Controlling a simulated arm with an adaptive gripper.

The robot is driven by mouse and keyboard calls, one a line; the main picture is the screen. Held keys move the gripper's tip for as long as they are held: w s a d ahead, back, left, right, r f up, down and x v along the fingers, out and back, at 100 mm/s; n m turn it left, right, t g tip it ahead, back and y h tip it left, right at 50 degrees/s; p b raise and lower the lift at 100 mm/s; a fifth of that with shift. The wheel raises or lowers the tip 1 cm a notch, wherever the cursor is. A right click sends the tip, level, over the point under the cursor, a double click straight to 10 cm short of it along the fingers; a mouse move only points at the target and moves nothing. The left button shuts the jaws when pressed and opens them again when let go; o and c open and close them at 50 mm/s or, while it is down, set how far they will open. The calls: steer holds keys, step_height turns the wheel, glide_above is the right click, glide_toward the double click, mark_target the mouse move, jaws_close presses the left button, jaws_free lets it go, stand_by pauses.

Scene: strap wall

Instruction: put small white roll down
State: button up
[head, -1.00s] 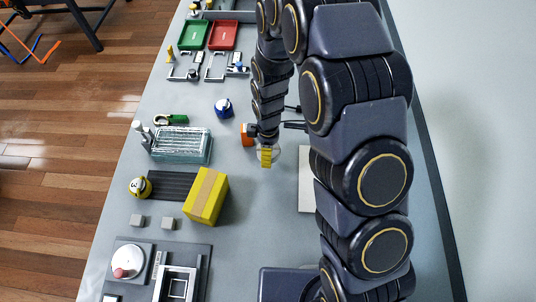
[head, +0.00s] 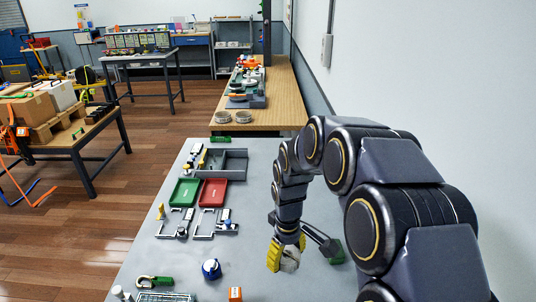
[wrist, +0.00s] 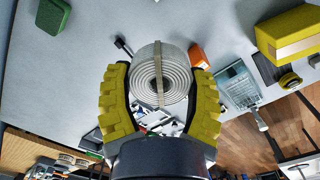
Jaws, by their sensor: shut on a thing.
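My gripper (head: 287,258) with yellow finger pads is shut on the small white roll (head: 290,263). In the wrist view the roll (wrist: 160,75) shows its round spiral end, with a tan band across it, between the two yellow fingers (wrist: 160,97). In the head view it hangs at the fingertips over the right part of the grey table (head: 290,288); its height above the table is hard to judge. The fingers hide part of it.
An orange block (head: 235,294) and a blue item (head: 211,268) stand left of my gripper. A green block (head: 335,251) lies to its right. Green (head: 184,192) and red (head: 213,192) trays lie farther back. The wrist view shows a yellow box (wrist: 290,35). Bare tabletop surrounds the roll.

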steer(key=w+d+r+m, duration=0.1)
steer(key=d+r+m, duration=0.5)
steer(key=r+m, duration=0.2)
steer(key=shift+w+d+r, duration=0.15)
steer(key=shift+w+r, duration=0.15)
steer(key=shift+r, duration=0.35)
steer(key=s+a+f, duration=0.2)
steer(key=a+f, duration=0.3)
steer(key=f, duration=0.3)
steer(key=s+a+f+m, duration=0.1)
steer(key=s+a+f, duration=0.2)
steer(key=a+f, duration=0.2)
steer(key=s+a+f+m, duration=0.1)
steer(key=s+a+f, duration=0.2)
steer(key=f, duration=0.8)
steer(key=shift+a+f, duration=0.15)
steer(key=shift+a, duration=0.4)
steer(key=shift+a+f, duration=0.15)
steer(key=shift+a, duration=0.35)
steer(key=shift+w+f, duration=0.1)
steer(key=shift+f, duration=1.9)
